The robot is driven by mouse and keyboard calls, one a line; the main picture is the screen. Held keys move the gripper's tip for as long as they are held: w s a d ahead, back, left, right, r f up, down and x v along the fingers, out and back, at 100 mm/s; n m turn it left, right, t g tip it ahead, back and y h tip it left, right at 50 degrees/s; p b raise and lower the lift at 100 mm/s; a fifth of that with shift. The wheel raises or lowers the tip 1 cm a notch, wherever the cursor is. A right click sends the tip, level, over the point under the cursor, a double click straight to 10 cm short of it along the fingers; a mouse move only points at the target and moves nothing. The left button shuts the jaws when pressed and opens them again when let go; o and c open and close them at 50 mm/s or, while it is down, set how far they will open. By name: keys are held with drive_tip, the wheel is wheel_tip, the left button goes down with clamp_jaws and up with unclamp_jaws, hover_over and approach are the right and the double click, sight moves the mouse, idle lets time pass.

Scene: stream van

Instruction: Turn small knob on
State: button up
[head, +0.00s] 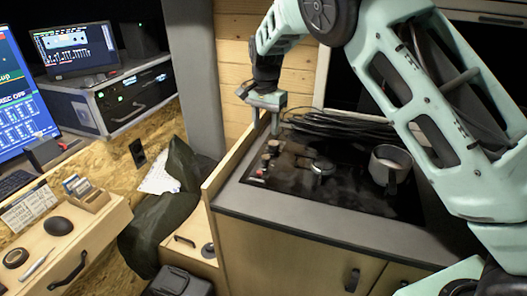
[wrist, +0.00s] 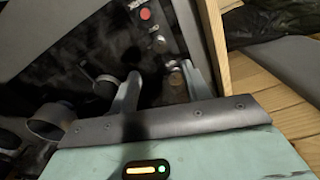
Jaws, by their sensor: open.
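The black cooktop (head: 300,190) has a row of small round knobs (head: 267,157) along its left side. In the wrist view, one knob (wrist: 175,82) lies between my two fingers, closer to the right finger. More knobs (wrist: 159,44) and a red round button (wrist: 146,14) lie beyond the fingertips. My gripper (head: 276,127) points down over the back left corner of the cooktop; in the wrist view its fingers (wrist: 160,72) are spread apart and hold nothing. I cannot tell whether a finger touches the knob. Which way the knobs are turned is too small to read.
A small metal pot (head: 322,166) and a steel mug (head: 391,166) stand on the cooktop to the right of the knobs. Coiled black cable (head: 335,127) lies along the back. A wooden edge board (head: 233,152) rises close along the left side.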

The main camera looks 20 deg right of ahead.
sight(266, 157)
wheel_tip(266, 157, down, 11)
drive_tip(key=shift+p, duration=1.1)
drive_tip(key=shift+c, duration=0.2)
drive_tip(key=c, duration=0.9)
